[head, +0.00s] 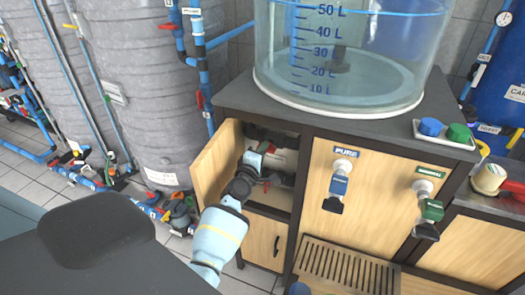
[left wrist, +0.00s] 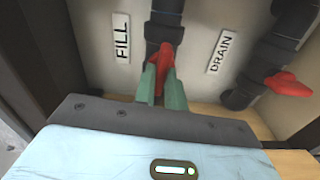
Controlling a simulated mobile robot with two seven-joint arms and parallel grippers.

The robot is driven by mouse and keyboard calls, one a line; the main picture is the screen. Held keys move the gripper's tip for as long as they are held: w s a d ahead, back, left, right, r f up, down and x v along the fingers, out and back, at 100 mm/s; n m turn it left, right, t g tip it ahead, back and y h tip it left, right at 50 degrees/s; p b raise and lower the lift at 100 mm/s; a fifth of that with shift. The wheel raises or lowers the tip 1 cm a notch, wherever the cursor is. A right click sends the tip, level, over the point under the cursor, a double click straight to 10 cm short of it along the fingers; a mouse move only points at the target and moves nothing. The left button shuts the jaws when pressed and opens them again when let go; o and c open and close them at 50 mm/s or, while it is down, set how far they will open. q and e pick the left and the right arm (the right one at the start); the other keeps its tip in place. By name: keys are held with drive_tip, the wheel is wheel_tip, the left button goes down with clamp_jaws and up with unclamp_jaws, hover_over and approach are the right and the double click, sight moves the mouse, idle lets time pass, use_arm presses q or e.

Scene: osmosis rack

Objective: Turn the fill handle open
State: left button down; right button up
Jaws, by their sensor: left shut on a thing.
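The red fill handle (left wrist: 162,63) sits on a dark pipe beside the FILL label (left wrist: 121,38) in the left wrist view. My left gripper (left wrist: 160,78) has its two green fingers closed on the fill handle, one on each side. In the head view my left gripper (head: 254,162) reaches into the open cabinet (head: 282,196) under the tank, and the fill handle is hard to make out there. My right gripper is not in view.
A red drain handle (left wrist: 287,85) is on the pipe to the right, by the DRAIN label (left wrist: 218,50). The wooden cabinet door (head: 215,165) stands open left of my arm. A clear graduated tank (head: 350,60) stands on the counter (head: 240,97) above.

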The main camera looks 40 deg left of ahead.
use_arm(q)
drive_tip(key=shift+f+n, duration=0.1)
drive_tip(key=shift+n, duration=0.4)
drive_tip(key=c, duration=1.5)
unclamp_jaws()
drive_tip(key=shift+o, duration=0.2)
drive_tip(key=p+v, duration=0.1)
drive_tip(key=v, duration=0.6)
drive_tip(key=shift+s, duration=0.4)
